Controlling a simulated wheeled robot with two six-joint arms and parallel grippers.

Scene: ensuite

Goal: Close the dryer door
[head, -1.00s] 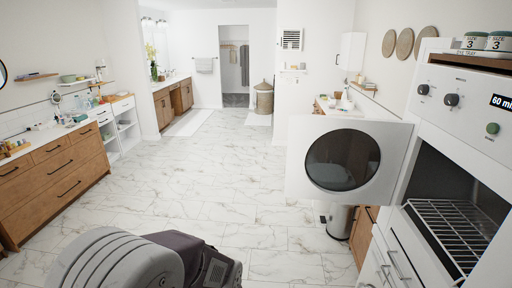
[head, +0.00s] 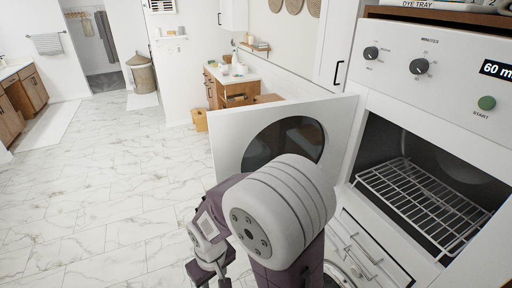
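The white dryer door (head: 230,135) stands open, swung out to the left of the dryer (head: 455,75). Its dark round window (head: 262,150) faces me, partly hidden by my arm. The dryer's opening (head: 385,140) is uncovered and shows a wire rack (head: 425,200) inside. My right arm rises from the bottom in front of the door's lower part. My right gripper (head: 212,274) hangs low left of the door, near the bottom edge, partly cut off; its finger opening is unclear, and I cannot tell whether anything touches the door. My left gripper is out of view.
White drawers (head: 365,250) are under the dryer opening. A wooden cabinet with a white top (head: 232,75) stands behind the door. A wicker hamper (head: 142,78) is at the back left. The marble floor (head: 110,190) to the left is clear.

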